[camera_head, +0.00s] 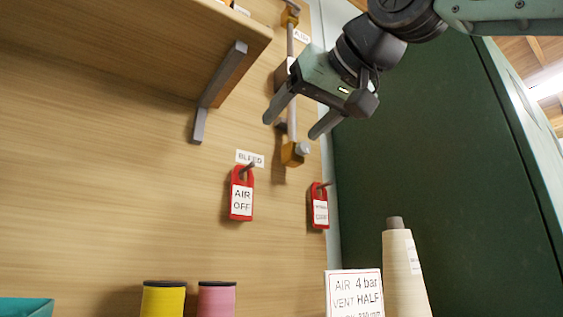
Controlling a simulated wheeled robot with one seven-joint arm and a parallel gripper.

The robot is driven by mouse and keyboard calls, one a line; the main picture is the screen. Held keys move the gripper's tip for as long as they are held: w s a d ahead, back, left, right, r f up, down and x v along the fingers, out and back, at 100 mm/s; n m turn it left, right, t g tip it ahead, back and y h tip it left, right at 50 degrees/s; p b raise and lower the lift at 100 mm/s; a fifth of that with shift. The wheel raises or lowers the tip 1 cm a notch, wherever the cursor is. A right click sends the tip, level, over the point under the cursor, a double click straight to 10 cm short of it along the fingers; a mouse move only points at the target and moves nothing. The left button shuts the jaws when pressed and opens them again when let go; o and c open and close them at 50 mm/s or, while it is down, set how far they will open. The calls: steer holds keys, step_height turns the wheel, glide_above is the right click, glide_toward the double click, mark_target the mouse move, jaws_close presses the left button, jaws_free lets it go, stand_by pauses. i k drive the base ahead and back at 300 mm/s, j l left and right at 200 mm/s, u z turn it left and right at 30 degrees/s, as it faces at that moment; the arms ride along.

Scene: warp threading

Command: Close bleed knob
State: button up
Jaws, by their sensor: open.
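A small grey knob (302,148) sits on a brass block (291,155) at the lower end of a vertical pipe on the wooden wall. A white BLEED label (250,158) is fixed to the wall left of it. I cannot tell from this view how far the knob is turned. My gripper (290,127) is open and empty. Its two fingers point down and to the left, in front of the pipe and just above the knob in the picture. The right fingertip appears close to the knob; I cannot tell whether it touches.
A red AIR OFF tag (241,196) and a second red tag (319,207) hang on pegs below. A shelf bracket (217,92) juts out at upper left. A dark green panel (430,150) stands at right. Yellow (163,300) and pink (216,300) spools and a thread cone (402,270) stand below.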

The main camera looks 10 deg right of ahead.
mark_target(303, 149)
steer(key=k+l, duration=0.3)
steer(key=k, duration=0.15)
steer(key=k+l, duration=0.3)
steer(key=k, duration=0.2)
